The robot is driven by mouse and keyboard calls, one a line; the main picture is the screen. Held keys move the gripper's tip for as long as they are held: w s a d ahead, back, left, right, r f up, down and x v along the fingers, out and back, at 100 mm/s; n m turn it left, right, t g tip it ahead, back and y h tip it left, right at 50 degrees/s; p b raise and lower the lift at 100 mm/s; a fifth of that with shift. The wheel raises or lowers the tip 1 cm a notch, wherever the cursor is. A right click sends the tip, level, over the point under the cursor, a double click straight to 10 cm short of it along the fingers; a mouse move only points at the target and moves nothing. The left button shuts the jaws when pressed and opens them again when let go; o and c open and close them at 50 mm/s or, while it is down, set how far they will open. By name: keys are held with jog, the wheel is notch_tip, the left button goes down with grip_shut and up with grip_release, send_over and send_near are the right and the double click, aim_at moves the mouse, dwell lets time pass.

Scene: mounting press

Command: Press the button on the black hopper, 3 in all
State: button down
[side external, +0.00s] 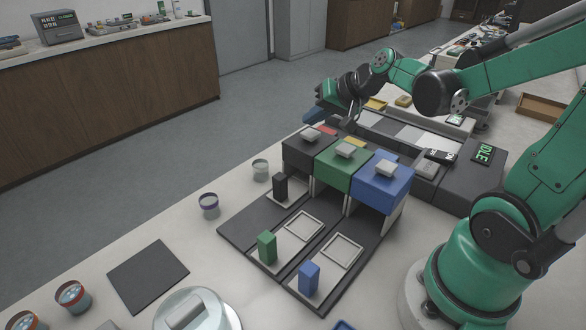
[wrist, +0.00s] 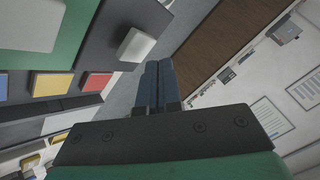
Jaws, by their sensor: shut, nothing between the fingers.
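The black hopper (side external: 306,152) is the left one of a row of three, with a pale grey button (side external: 310,134) on top. In the wrist view the black hopper (wrist: 105,40) and its button (wrist: 137,45) are left of my fingers. My gripper (side external: 313,115) has blue fingers and is shut and empty. In the side view it shows just above and behind the button; the fingertips (wrist: 158,65) appear apart from the button in the wrist view. A black block (side external: 280,187) stands below the black hopper's front.
The green hopper (side external: 341,170) and blue hopper (side external: 381,185) stand to the right, each with a pale button. A red pad (wrist: 96,82) and a yellow pad (wrist: 53,84) lie behind the hoppers. A green block (side external: 267,247) and blue block (side external: 309,278) stand in front. A display (side external: 484,152) reads IDLE.

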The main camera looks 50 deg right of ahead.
aim_at(314, 134)
jog(key=shift+f, duration=0.2)
dwell(0.4)
jog(key=shift+f, duration=0.25)
jog(key=shift+f, duration=0.45)
dwell(0.6)
jog(key=shift+r, duration=0.9)
jog(key=shift+r, duration=0.1)
jog(key=shift+r, duration=2.4)
